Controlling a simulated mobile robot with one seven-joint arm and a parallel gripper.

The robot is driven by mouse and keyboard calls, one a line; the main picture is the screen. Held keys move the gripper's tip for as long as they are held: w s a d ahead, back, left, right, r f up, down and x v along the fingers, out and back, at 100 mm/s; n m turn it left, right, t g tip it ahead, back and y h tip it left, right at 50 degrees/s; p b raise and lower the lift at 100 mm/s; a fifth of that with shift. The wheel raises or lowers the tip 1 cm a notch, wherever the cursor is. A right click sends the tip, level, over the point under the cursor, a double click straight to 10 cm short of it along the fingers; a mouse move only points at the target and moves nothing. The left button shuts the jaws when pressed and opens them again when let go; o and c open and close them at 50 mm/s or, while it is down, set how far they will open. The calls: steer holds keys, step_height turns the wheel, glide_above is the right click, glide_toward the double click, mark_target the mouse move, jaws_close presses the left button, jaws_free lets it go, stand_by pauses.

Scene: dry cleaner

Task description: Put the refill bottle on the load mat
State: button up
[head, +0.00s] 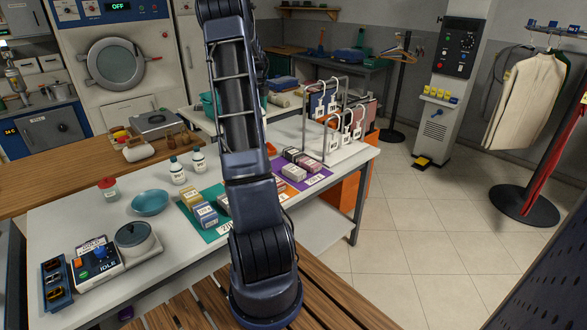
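Two white bottles with dark caps (177,172) (199,160) stand upright on the white table, behind the teal mat. A squat container with a red lid (107,189) stands to their left. I cannot tell which of these is the refill bottle. A teal mat (213,234) with small boxes and a number label lies left of my arm. A purple mat (316,181) with boxes and a label lies right of it. I cannot tell which surface is the load mat. My arm rises through the middle and leaves the top edge. My gripper is out of view.
A tag rack (345,150) stands at the right end. A wooden counter (60,180) runs behind.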

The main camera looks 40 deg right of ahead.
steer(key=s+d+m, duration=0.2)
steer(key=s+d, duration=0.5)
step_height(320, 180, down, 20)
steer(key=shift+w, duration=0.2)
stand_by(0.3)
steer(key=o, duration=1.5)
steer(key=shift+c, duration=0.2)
